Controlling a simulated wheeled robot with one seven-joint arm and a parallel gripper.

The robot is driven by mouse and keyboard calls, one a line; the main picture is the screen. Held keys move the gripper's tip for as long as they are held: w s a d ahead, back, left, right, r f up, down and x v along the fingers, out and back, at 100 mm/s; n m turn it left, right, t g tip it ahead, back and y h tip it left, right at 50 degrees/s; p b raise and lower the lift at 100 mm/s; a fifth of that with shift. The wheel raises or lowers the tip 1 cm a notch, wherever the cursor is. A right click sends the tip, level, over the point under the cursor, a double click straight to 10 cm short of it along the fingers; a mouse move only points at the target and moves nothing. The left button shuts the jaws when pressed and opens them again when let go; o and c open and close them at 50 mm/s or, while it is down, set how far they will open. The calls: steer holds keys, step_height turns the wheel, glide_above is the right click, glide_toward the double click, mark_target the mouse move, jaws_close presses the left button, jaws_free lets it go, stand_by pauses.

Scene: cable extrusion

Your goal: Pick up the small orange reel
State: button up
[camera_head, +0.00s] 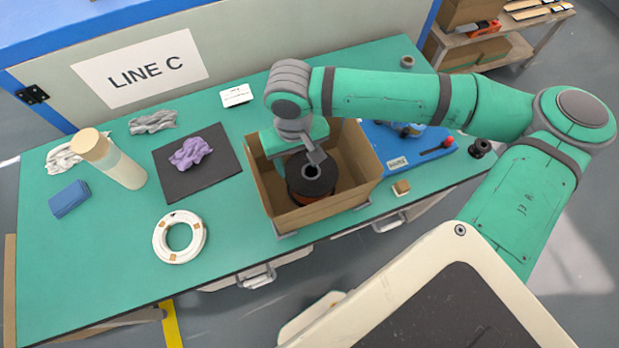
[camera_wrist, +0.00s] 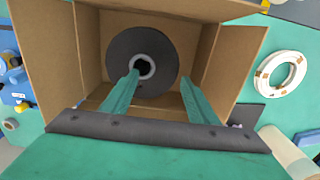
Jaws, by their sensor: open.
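A reel (camera_head: 318,187) with a black round flange and a centre hole stands in an open cardboard box (camera_head: 367,160). A strip of orange-brown shows below its flange in the head view. In the wrist view the reel (camera_wrist: 143,38) shows its dark flange face-on, with a grey ring around the hole. My gripper (camera_wrist: 160,77) is open, its two green fingers pointing into the box over the reel's near edge, with nothing seen between them. I cannot tell whether they touch the reel. In the head view my wrist hides the box's back-left part.
The cardboard walls rise close around the reel. Left of the box on the green table (camera_head: 110,260) are a white cable coil (camera_head: 160,243), a dark mat (camera_head: 222,163) with purple cloth, and a pale cylinder (camera_head: 122,168). A blue tray (camera_head: 378,133) lies right.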

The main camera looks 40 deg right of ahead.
mark_target(297, 176)
steer(key=shift+s+a+f, duration=0.1)
steer(key=shift+f, duration=1.75)
steer(key=shift+s+a+f, duration=0.1)
steer(key=shift+f, duration=1.75)
steer(key=shift+w, duration=0.1)
steer(key=c, duration=1.1)
